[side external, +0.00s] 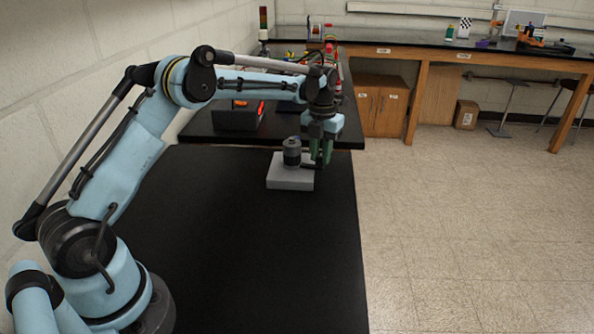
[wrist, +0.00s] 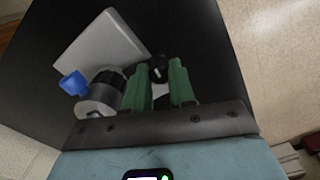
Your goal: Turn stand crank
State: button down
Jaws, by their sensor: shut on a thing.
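The stand has a light grey block base (side external: 290,180) on the black table and a dark grey cylinder (side external: 292,146) on top. In the wrist view the base (wrist: 98,45) lies at upper left, with the grey and black cylinder (wrist: 100,95) and a blue piece (wrist: 73,83) at its left side. My gripper (side external: 323,163) is low at the right side of the stand, pointing down. In the wrist view its green fingers (wrist: 160,82) are on either side of the black crank knob (wrist: 158,68) and shut on it. The crank's arm is mostly hidden.
The black table (side external: 270,270) is clear in front of the stand. Its right edge lies close to my gripper, with open floor (side external: 470,230) beyond. A dark box with a red glow (side external: 240,116) stands on the bench behind at left.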

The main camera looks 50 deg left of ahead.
jog(key=c, duration=0.9)
grip_release()
jog(key=shift+c, duration=0.2)
notch_tip(320, 180, up, 12)
